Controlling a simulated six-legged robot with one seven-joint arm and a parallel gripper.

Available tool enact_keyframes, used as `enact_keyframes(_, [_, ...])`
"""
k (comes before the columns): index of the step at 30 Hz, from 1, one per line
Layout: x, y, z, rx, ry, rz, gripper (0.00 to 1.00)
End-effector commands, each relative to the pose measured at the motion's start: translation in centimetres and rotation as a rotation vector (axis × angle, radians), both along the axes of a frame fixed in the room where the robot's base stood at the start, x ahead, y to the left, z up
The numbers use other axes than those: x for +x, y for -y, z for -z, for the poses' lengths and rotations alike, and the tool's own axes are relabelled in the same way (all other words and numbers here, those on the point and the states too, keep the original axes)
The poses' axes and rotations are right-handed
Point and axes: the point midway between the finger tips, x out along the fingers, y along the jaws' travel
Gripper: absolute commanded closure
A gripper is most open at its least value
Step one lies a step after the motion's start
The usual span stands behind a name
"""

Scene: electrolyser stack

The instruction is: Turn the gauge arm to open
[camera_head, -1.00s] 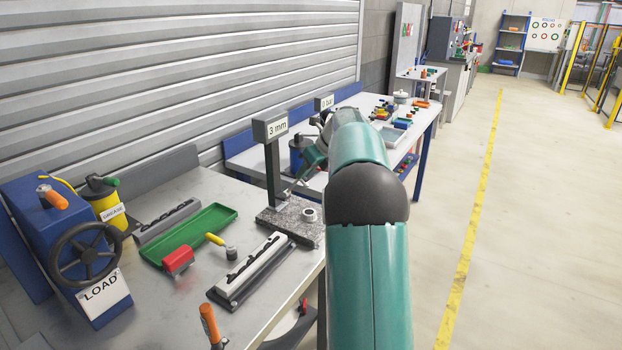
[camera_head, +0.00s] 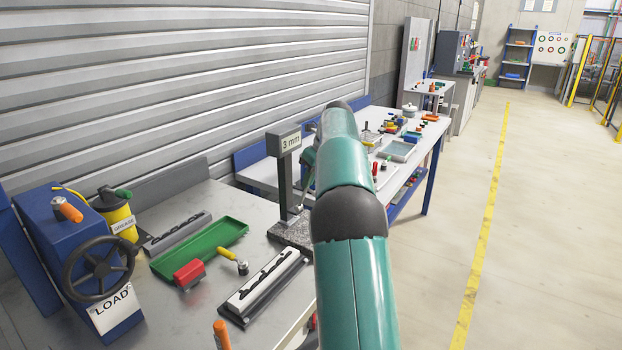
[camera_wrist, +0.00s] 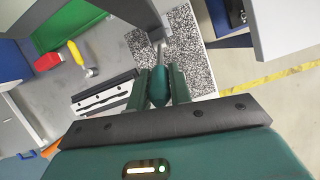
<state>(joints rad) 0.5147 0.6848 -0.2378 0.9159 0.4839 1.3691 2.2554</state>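The gauge stand (camera_head: 285,184) is a dark post with a "3 mm" sign on a speckled stone base (camera_head: 282,238), at the near bench's right end. The base also shows in the wrist view (camera_wrist: 198,62). The gauge arm is a thin metal rod (camera_wrist: 161,53) with a green grip (camera_wrist: 158,88). My gripper (camera_wrist: 160,82) has its two dark green fingers on either side of this grip, close against it, and looks shut on it. In the head view my own teal arm covers most of the gripper and part of the base.
On the near bench lie a green tray (camera_head: 200,249), a red block (camera_head: 189,273), a yellow-handled tool (camera_head: 230,256) and a slotted rail (camera_head: 262,286). The blue press with a LOAD wheel (camera_head: 98,268) stands left. A second bench is behind; the floor at right is clear.

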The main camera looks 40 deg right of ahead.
Motion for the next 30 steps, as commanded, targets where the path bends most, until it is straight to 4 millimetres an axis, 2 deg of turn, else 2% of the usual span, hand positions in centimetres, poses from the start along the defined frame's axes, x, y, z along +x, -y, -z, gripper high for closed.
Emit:
enact_keyframes(1, [0.0,0.0,0.1,0.001,-0.002,0.0,0.69])
enact_keyframes(3, [0.0,0.0,0.1,0.001,-0.002,0.0,0.59])
enact_keyframes(14, [0.0,0.0,-0.4,0.0,0.001,0.001,0.59])
enact_keyframes(20, [-1.1,0.4,-3.3,-0.002,0.003,0.002,0.59])
enact_keyframes(30, [-3.8,1.4,-10.2,-0.002,0.002,0.002,0.59])
